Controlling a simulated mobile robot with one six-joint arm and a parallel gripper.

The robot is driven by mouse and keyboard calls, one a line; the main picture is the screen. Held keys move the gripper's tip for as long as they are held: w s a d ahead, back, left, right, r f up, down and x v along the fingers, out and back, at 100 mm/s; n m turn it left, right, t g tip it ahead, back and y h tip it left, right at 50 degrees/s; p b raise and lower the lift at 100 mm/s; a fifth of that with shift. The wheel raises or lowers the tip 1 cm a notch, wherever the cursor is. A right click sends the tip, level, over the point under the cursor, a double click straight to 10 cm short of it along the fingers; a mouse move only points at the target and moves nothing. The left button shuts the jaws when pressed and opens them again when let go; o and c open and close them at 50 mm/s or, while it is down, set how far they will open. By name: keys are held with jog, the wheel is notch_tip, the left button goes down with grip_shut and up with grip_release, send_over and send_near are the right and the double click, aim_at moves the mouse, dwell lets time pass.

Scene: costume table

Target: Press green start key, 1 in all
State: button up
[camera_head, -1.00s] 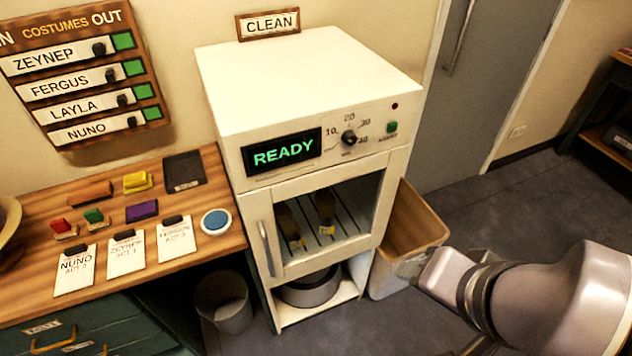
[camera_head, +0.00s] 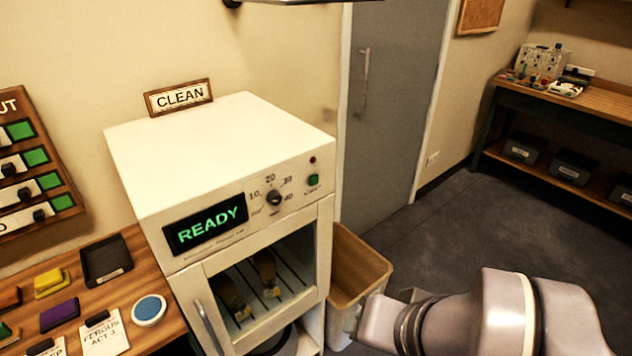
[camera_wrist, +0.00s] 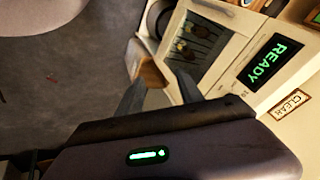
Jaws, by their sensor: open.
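The green start key (camera_head: 313,180) is a small green button at the right end of the front panel of a white machine (camera_head: 222,170). It sits below a small dark red light and right of the dial (camera_head: 274,198). My arm is at the lower right in the head view, with its end in front of the bin and apart from the key. In the wrist view my gripper (camera_wrist: 160,78) is open, with two dark fingers spread and nothing between them. I cannot make out the key in the wrist view.
The display (camera_head: 205,230) reads READY. The machine's glass door (camera_head: 265,275) is shut, with brushes on a rack inside. A tan bin (camera_head: 357,265) stands right of the machine. A wooden table (camera_head: 130,285) is at left. Open floor lies at right.

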grip_shut()
dwell(1.5)
